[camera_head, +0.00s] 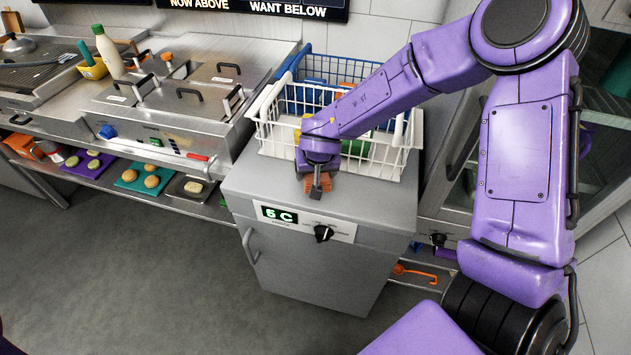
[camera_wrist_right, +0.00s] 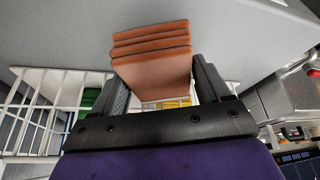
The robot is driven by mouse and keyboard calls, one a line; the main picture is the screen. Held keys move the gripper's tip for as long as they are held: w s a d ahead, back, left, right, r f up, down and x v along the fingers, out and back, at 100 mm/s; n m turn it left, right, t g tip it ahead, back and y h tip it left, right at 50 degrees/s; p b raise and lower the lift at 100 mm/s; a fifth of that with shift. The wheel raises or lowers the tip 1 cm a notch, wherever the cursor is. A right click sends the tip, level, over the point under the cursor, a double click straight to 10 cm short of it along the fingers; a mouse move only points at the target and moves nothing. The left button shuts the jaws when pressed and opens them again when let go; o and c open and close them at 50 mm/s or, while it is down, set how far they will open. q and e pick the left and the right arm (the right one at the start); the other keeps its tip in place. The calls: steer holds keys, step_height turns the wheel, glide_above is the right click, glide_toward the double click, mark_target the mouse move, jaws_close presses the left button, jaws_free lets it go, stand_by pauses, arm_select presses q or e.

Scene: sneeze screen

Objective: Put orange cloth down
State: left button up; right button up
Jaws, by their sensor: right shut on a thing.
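The orange cloth (camera_wrist_right: 152,65) is a folded, layered orange-brown stack. In the right wrist view it sits between the two fingers of my right gripper (camera_wrist_right: 165,85), which is shut on it. In the head view my right gripper (camera_head: 317,190) points down over the front top of the grey cabinet (camera_head: 270,185), with part of the cloth (camera_head: 326,183) showing beside the fingers. I cannot tell whether the cloth touches the cabinet top. My left gripper is not in view.
A white wire basket (camera_head: 395,165) stands just behind the gripper, with a blue wire basket (camera_head: 318,68) behind it. A steel fryer unit (camera_head: 165,110) is at the left. The cabinet top is bare left of the gripper. The cabinet's front edge is close.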

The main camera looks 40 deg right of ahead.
mark_target(322, 179)
steer(key=shift+w+d+f, duration=0.15)
steer(key=shift+f, duration=0.05)
steer(key=shift+s+f+b, duration=0.6)
steer(key=shift+s+f, duration=0.3)
steer(key=shift+f, duration=0.2)
steer(key=shift+s+r, duration=0.15)
steer(key=shift+s, duration=0.1)
steer(key=shift+w+f, duration=0.3)
steer(key=shift+w, duration=0.1)
steer(key=o, duration=0.9)
steer(key=shift+w+f, duration=0.1)
steer(key=shift+w, duration=0.1)
steer(key=shift+s+r, duration=0.25)
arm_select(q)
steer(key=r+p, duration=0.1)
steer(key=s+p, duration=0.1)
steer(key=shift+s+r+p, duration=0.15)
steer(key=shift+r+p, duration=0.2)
arm_select(e)
steer(key=v, duration=1.1)
steer(key=shift+s+r, duration=0.2)
steer(key=shift+r, duration=0.15)
